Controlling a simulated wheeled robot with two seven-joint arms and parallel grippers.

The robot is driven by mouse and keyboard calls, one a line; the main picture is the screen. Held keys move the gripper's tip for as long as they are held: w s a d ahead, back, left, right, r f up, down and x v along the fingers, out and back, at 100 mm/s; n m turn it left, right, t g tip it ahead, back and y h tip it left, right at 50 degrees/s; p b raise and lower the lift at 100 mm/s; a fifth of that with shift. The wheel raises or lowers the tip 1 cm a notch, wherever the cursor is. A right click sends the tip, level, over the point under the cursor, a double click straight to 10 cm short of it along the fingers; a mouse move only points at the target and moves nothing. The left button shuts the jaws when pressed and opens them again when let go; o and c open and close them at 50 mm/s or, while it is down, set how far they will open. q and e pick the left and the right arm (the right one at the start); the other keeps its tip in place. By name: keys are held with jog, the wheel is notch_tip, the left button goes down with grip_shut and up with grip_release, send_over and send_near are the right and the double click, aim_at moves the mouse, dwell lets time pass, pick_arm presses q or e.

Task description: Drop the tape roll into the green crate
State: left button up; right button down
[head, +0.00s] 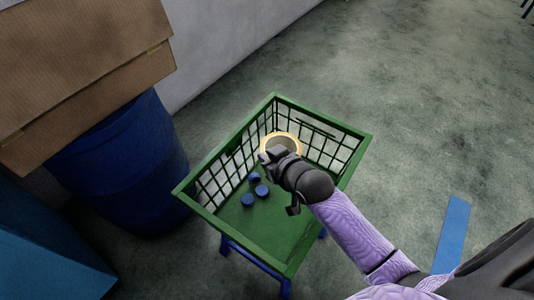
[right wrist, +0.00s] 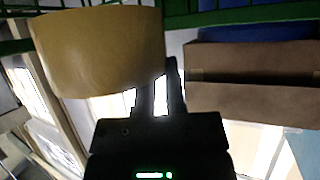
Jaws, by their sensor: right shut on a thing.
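A tan tape roll (head: 281,142) shows at the tip of my right gripper (head: 276,154) in the head view. The right gripper is shut on the roll. In the right wrist view the tape roll (right wrist: 105,52) is large and fills the upper left, against the gripper's fingers (right wrist: 160,85). The green crate (head: 322,123) has mesh sides and stands on a blue stand. In the head view the roll and gripper appear over the crate's opening, toward its far side. Their exact height above the rim is hard to tell. My left gripper is not in view.
Several small blue caps (head: 255,188) lie on the crate floor. A blue barrel (head: 130,165) with a cardboard box (head: 75,65) on top stands left of the crate. A blue strip (head: 452,232) marks the floor at right. The floor behind the crate is clear.

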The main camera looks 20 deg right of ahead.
jog(key=c, duration=0.6)
grip_release()
jog(key=shift+r, duration=0.1)
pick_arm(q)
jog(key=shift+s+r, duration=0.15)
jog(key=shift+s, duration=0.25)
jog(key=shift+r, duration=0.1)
pick_arm(e)
jog(key=shift+s, duration=0.1)
pick_arm(q)
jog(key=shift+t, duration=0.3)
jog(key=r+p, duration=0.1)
jog(key=p, duration=0.1)
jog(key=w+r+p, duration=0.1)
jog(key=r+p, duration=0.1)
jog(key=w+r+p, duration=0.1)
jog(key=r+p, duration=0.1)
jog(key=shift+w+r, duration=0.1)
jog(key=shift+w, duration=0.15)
pick_arm(e)
jog(key=v, duration=0.9)
jog(key=shift+s+d+r, duration=0.1)
jog(key=shift+s+r, duration=0.1)
jog(key=shift+s, duration=0.15)
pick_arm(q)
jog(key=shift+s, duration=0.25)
